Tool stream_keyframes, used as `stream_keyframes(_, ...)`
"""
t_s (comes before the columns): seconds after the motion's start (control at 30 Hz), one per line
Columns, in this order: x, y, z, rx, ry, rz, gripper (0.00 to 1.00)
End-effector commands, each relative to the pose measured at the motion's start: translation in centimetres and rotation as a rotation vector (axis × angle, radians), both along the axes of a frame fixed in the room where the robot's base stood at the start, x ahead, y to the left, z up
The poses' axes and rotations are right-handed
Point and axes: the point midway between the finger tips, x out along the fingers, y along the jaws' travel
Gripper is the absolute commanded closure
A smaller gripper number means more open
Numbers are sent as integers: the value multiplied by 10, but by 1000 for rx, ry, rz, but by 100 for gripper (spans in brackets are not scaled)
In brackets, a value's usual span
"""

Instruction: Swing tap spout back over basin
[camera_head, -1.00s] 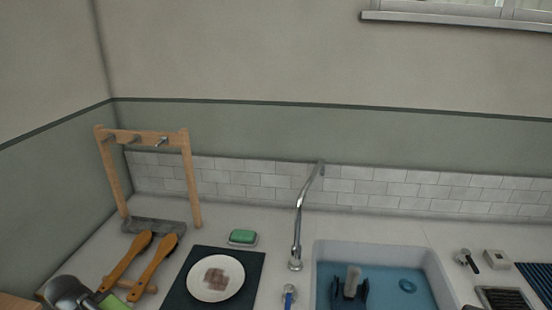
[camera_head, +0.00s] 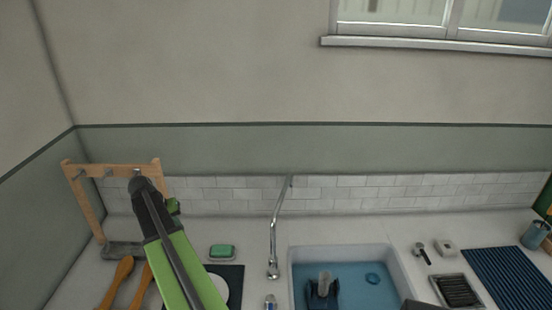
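The chrome tap (camera_head: 277,228) rises near the tiled wall. Its long spout runs toward the front and ends above the counter just left of the basin, outside the rim. The white basin (camera_head: 340,252) holds blue water, a dark blue object with a grey upright part, and a blue ring. My green and black arm reaches up at the left, in front of the plate and the wooden rack. Its dark end, my gripper (camera_head: 145,195) as far as I can see, is well left of the spout and apart from it. I cannot make out its fingers.
A green soap (camera_head: 222,251) lies between arm and tap. A plate on a dark mat (camera_head: 233,272) is partly hidden. A small blue-topped item (camera_head: 270,301) stands before the spout. A ribbed mat (camera_head: 505,275) lies right.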

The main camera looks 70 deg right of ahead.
Motion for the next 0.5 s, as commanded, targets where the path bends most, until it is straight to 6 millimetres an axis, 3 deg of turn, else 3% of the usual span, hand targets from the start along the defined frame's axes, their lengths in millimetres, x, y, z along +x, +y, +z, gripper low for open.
stream_keyframes(0.03, -22, -70, 52, -44, 5, -119, 100)
stream_keyframes(0.1, -64, -142, 82, -105, 15, -261, 100)
stream_keyframes(0.2, -122, -218, 114, -175, 27, -417, 100)
stream_keyframes(0.33, -174, -270, 135, -230, 40, -534, 100)
stream_keyframes(0.5, -193, -285, 138, -250, 44, -574, 100)
